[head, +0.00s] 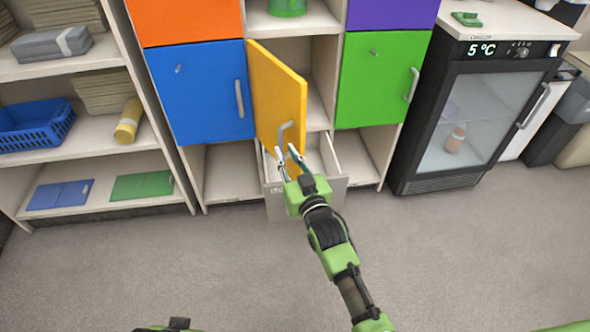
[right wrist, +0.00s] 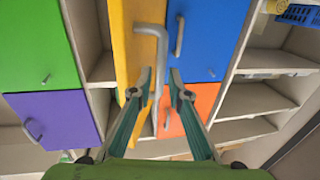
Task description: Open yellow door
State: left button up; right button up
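The yellow door (head: 275,92) stands swung partly out from its compartment in the head view, hinged on the left beside the blue door. Its grey bar handle (head: 284,130) is near the lower free edge. My right gripper (head: 288,160) is at the lower end of this handle. In the right wrist view the yellow door (right wrist: 136,45) and its handle (right wrist: 161,60) show close up. The fingertips of my right gripper (right wrist: 160,88) are apart, with the handle bar between them; contact is not clear.
A light grey drawer (head: 333,183) below the yellow door is pulled out. The blue door (head: 200,92) and green door (head: 378,80) on either side are shut. A small fridge (head: 465,125) stands at the right, an open shelf (head: 95,133) at the left. The floor in front is clear.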

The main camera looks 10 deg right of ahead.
jog(key=v, duration=0.7)
jog(key=shift+s, duration=0.1)
